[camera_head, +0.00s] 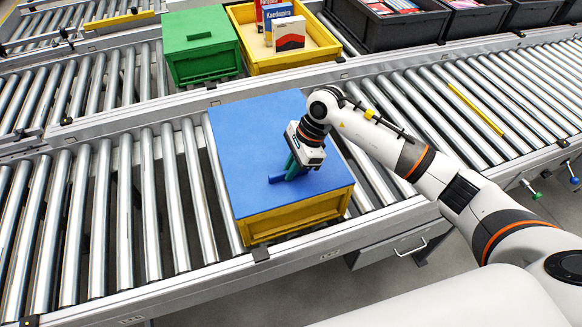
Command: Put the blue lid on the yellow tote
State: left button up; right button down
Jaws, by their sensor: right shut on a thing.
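The blue lid (245,135) lies over the top of the yellow tote (297,215), which stands on the near roller conveyor. The lid's edges line up closely with the tote's walls, and I see no clear gap along the front. Only the tote's front and part of its right side show; its inside is hidden. My right gripper (292,172) points down at the front middle of the lid, shut on the lid's small raised blue handle. My left gripper is not in view.
On the far conveyor stand a green closed tote (200,45), a yellow tote (285,60) holding several boxes, and dark crates (400,30) with goods. Bare rollers (110,210) lie left of the tote. A metal rail (200,285) runs along the front.

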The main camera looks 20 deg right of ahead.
jog(key=c, duration=1)
grip_release()
jog(key=shift+s+f, duration=0.1)
jog(key=shift+f, duration=0.05)
jog(key=shift+r+p, duration=0.5)
jog(key=shift+r, duration=0.4)
jog(key=shift+r+p, duration=1.4)
jog(key=shift+r, duration=1.85)
